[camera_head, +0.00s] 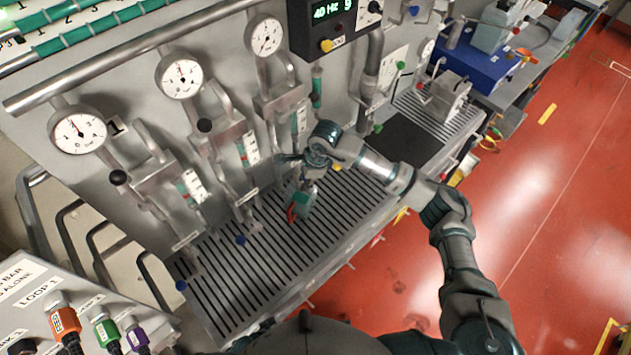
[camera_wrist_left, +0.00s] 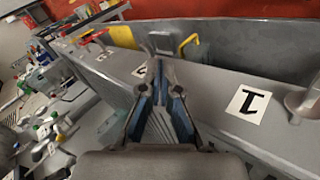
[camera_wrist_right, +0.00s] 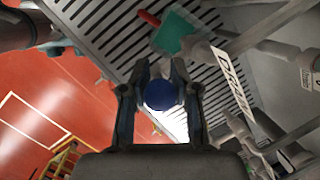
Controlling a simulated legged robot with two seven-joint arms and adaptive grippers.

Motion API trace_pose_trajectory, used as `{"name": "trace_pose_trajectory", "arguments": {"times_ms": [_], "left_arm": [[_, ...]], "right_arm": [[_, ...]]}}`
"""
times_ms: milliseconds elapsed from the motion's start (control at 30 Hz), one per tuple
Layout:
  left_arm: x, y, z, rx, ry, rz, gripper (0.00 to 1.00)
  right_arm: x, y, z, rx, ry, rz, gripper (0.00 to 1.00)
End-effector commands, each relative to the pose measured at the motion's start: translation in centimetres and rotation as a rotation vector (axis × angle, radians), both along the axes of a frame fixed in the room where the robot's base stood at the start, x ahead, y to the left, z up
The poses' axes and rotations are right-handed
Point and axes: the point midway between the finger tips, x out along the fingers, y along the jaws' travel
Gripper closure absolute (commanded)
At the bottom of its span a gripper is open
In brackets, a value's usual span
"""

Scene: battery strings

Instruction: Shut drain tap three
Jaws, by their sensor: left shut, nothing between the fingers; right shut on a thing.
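Drain taps with blue knobs stand at the feet of the glass columns in the head view: one knob (camera_head: 181,285) at the left and another (camera_head: 241,239) in the middle. My right gripper (camera_head: 312,160) is at the foot of the third column and hides its tap in the head view. In the right wrist view, a round blue knob (camera_wrist_right: 160,95) sits between the fingers of my right gripper (camera_wrist_right: 160,75), which are shut on it. My left gripper (camera_wrist_left: 160,70) is shut and empty in the left wrist view, above a grey panel with a "1" label.
A slotted grey drain grating (camera_head: 228,300) runs under the columns. A green object with a red part (camera_head: 300,205) lies on it close to my right gripper. Pressure gauges (camera_head: 181,75) and metal pipes stand behind. A grey connector box (camera_head: 60,285) is at lower left.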

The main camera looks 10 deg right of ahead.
Motion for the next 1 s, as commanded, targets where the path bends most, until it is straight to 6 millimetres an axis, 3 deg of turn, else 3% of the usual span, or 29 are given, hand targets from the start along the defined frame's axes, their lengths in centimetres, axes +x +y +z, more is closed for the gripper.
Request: {"name": "trace_pose_trajectory", "arguments": {"times_ms": [33, 267, 367, 500, 700, 800, 1000], "left_arm": [[2.4, -1.5, 0.7, 0.087, -0.135, -0.089, 1.00], [11.3, -6.4, 4.7, 0.631, -0.659, -0.542, 1.00], [14.9, -8.5, 7.8, 0.904, -0.837, -0.721, 1.00], [19.4, -11.1, 13.5, 1.314, -1.013, -0.941, 1.00], [23.0, -13.3, 21.7, 1.821, -1.077, -1.154, 1.00], [23.7, -13.8, 24.5, 1.980, -1.061, -1.210, 1.00], [24.6, -14.2, 26.6, 2.110, -1.032, -1.256, 1.00]], "right_arm": [[-0.3, 0.0, -0.2, -0.004, 0.009, 0.004, 1.00], [-0.3, 0.1, -0.2, -0.006, 0.009, 0.004, 1.00], [-0.3, 0.1, -0.2, -0.006, 0.009, 0.004, 1.00], [-0.3, 0.1, -0.2, -0.007, 0.008, 0.003, 1.00], [-0.4, 0.2, -0.2, -0.007, 0.008, 0.003, 1.00], [-0.4, 0.2, -0.2, -0.008, 0.008, 0.003, 1.00], [-0.4, 0.1, -0.2, -0.008, 0.007, 0.003, 1.00]]}}
